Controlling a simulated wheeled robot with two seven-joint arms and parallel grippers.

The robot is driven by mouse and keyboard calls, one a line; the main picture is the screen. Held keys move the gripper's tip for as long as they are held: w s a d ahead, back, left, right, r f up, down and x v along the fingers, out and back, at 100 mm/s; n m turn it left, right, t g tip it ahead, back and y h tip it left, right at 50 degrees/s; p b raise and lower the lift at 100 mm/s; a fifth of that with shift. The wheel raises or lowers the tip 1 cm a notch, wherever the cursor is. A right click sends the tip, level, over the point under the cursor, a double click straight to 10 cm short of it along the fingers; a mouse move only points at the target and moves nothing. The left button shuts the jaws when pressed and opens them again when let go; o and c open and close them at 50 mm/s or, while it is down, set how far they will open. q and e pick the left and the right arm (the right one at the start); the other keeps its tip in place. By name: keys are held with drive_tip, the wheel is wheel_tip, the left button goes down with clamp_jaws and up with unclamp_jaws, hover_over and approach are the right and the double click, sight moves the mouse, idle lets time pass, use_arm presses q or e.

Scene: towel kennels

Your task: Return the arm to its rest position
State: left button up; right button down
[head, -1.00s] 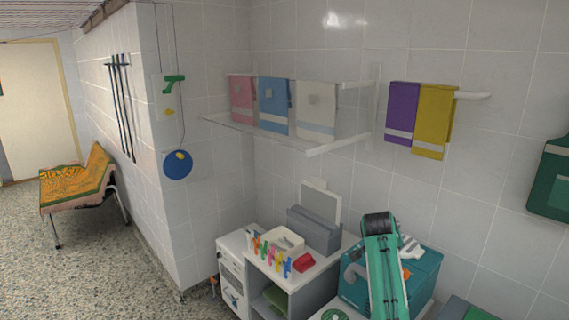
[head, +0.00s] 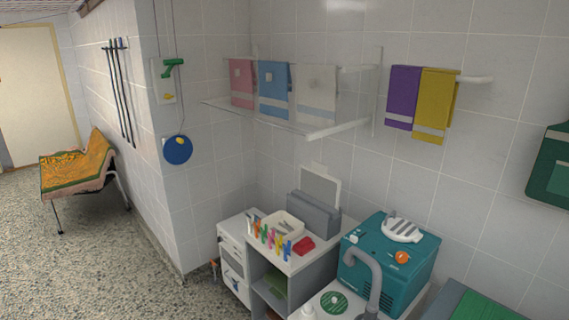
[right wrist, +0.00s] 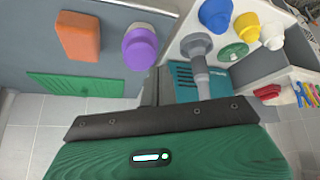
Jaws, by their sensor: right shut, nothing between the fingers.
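Neither of my arms shows in the head view. The right wrist view shows the green and black body of my right gripper across the bottom, with a small lit strip. Its dark fingers (right wrist: 150,92) appear shut and empty. The pink towel (head: 241,83), blue towel (head: 274,89) and white towel (head: 316,93) hang at the wall shelf. The purple towel (head: 403,97) and yellow towel (head: 435,105) hang on a white bar to the right. My left gripper is in neither view.
A teal machine (head: 419,275) with a grey hose (head: 375,275) stands at lower right. Beside it are colored pegs, a red object (head: 303,246) and a grey holder (head: 313,222). The wrist view shows an orange block (right wrist: 78,37) and purple-topped object (right wrist: 139,48). Floor at left is open.

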drive_tip(key=s+a+n+g+y, duration=0.1)
drive_tip(key=s+a+n+y, duration=0.15)
drive_tip(key=s, duration=1.05)
drive_tip(key=s+a+n+g+y, duration=0.1)
drive_tip(key=s+a+n, duration=0.3)
drive_tip(key=s, duration=0.9)
wheel_tip(320, 180, down, 31)
drive_tip(key=s+g, duration=0.1)
drive_tip(key=g, duration=0.1)
drive_tip(key=s+d+f, duration=0.3)
drive_tip(key=s+f, duration=1.5)
drive_tip(key=shift+s+f+g, duration=0.3)
drive_tip(key=shift+s+g, duration=0.1)
drive_tip(key=shift+h, duration=0.25)
